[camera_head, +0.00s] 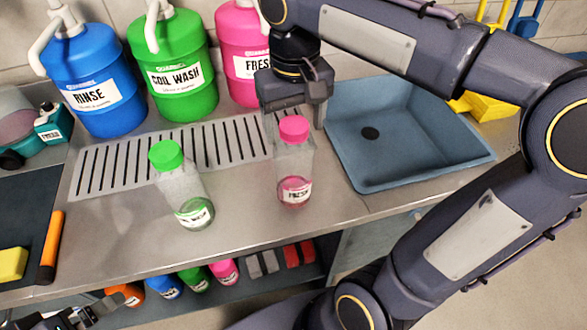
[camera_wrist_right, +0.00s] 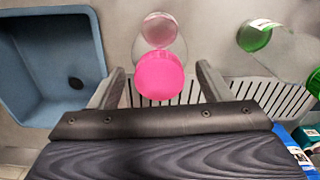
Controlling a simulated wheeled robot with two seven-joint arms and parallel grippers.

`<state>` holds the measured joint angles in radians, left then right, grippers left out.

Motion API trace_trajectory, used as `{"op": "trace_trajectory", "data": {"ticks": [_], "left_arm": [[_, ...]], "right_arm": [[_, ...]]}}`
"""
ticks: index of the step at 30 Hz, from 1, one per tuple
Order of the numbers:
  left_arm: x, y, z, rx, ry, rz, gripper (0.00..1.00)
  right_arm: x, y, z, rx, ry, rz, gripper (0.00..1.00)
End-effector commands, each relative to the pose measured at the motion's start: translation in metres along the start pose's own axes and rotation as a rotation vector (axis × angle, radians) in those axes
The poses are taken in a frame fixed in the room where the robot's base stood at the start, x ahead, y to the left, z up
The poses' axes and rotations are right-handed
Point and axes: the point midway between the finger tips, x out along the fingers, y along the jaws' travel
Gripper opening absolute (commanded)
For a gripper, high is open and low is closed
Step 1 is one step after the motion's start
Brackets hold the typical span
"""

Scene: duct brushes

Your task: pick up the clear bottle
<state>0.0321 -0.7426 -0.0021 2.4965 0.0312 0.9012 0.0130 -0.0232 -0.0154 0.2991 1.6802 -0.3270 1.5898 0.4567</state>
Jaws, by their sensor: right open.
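Two clear bottles stand on the steel counter. One has a pink cap and a little pink liquid (camera_head: 294,165); it also shows in the right wrist view (camera_wrist_right: 160,72). The other has a green cap and a little green liquid (camera_head: 181,188); part of it is in the right wrist view (camera_wrist_right: 285,55). My right gripper (camera_head: 296,112) is open and points down at the pink-capped bottle. In the wrist view its fingers lie on either side of the pink cap, with no visible grip. My left gripper (camera_head: 72,318) is partly in view at the bottom left; its jaws are unclear.
Blue (camera_head: 92,80), green (camera_head: 174,70) and pink (camera_head: 240,50) jugs stand behind a slotted drain (camera_head: 120,160). A blue sink (camera_head: 400,150) is at the right. An orange-handled tool (camera_head: 50,245) lies left. Several bottles sit on the lower shelf.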

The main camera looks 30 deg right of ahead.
Motion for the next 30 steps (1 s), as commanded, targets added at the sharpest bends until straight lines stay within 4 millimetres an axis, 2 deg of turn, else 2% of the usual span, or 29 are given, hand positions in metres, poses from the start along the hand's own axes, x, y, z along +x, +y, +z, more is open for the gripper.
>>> {"op": "trace_trajectory", "data": {"ticks": [3, 11, 25, 26, 30], "left_arm": [[0.0015, -0.0007, 0.0007, 0.000, 0.000, 0.000, 0.95], [0.0013, -0.0006, 0.0006, 0.000, 0.000, 0.000, 0.95], [0.0013, -0.0007, 0.0006, 0.000, 0.000, 0.000, 0.95], [0.0013, -0.0007, 0.0006, 0.000, 0.000, 0.000, 0.95], [0.0013, -0.0006, 0.0006, 0.000, 0.000, 0.000, 0.95]], "right_arm": [[0.0121, 0.0001, 0.0002, 0.000, -0.001, 0.000, 0.71], [0.0138, -0.0001, 0.0001, 0.000, 0.000, 0.000, 0.71], [0.0136, -0.0002, 0.0001, 0.000, 0.000, 0.000, 0.10], [0.0136, -0.0002, 0.0001, 0.000, 0.000, 0.000, 0.07], [0.0133, -0.0002, 0.0000, 0.000, 0.000, -0.001, 0.07]]}}
